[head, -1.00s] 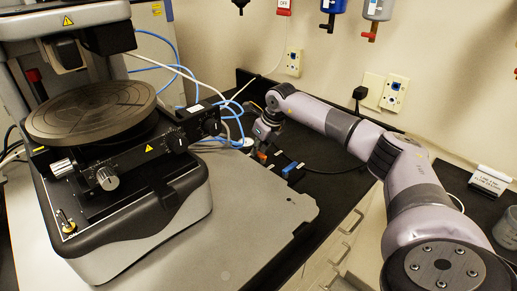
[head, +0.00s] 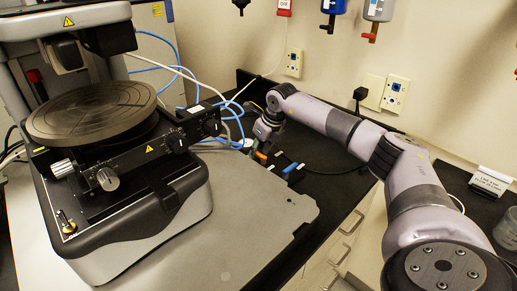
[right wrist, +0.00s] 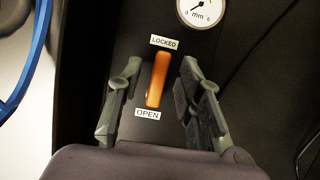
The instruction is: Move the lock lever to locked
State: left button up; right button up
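The lock lever is an orange bar (right wrist: 157,80) in the right wrist view. It lies between a LOCKED label (right wrist: 164,42) at its upper end and an OPEN label (right wrist: 147,114) at its lower end. It leans slightly right at the top. In the head view a small orange piece of it (head: 261,156) shows just below my right gripper (head: 266,138). In the right wrist view my right gripper (right wrist: 160,108) is open, with one finger on each side of the lever and gaps between. My left gripper is not in view.
A round mm gauge (right wrist: 202,8) sits above the lever. In the head view, a blue-handled part (head: 290,169) lies right of the lever. Blue hoses (head: 230,130) run on its left. The profiler with its round stage (head: 92,112) fills the left.

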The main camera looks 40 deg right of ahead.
jog(key=v, duration=1.2)
jog(key=shift+f, duration=0.1)
